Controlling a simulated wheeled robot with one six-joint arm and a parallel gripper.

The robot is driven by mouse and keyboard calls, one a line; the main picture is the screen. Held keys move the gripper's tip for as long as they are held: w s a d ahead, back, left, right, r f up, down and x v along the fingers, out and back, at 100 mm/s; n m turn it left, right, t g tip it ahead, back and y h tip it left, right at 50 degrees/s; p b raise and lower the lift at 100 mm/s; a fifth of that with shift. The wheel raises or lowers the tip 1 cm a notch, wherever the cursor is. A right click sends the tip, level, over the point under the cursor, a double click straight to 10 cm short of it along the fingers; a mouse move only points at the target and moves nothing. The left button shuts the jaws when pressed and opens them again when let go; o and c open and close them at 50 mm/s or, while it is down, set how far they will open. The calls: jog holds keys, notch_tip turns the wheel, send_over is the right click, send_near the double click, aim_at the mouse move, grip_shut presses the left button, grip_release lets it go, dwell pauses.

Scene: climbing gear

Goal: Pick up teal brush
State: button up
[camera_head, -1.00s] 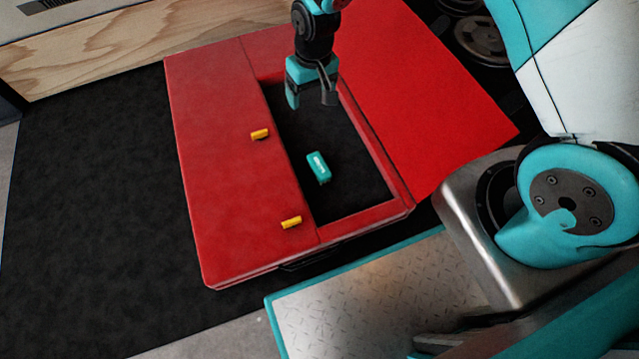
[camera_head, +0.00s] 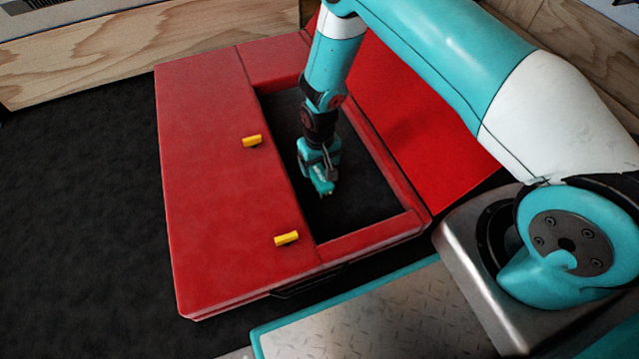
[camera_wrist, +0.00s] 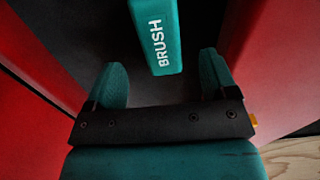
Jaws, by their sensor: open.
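The teal brush (camera_wrist: 155,38) is a block with white "BRUSH" lettering. In the wrist view it lies at the top middle, ahead of the gap between my fingers. My gripper (camera_wrist: 163,82) is open, with one teal finger to each side and nothing visibly held. In the head view my gripper (camera_head: 321,170) reaches down inside the red box's dark compartment, right at the brush (camera_head: 324,187). The gripper hides most of the brush there. I cannot tell whether the fingers touch it.
The red box (camera_head: 205,170) has a closed left panel with yellow tabs (camera_head: 287,238). Its right lid (camera_head: 420,120) is folded open. Red walls stand on both sides of the compartment. The compartment floor (camera_head: 350,205) is bare at the front.

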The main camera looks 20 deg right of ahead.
aim_at(320, 174)
notch_tip(320, 174, down, 6)
jog(key=b, duration=0.4)
jog(key=shift+r+b, duration=0.1)
jog(key=shift+b, duration=0.3)
jog(key=shift+r, duration=0.1)
jog(key=shift+c, duration=0.4)
jog(key=c, duration=1)
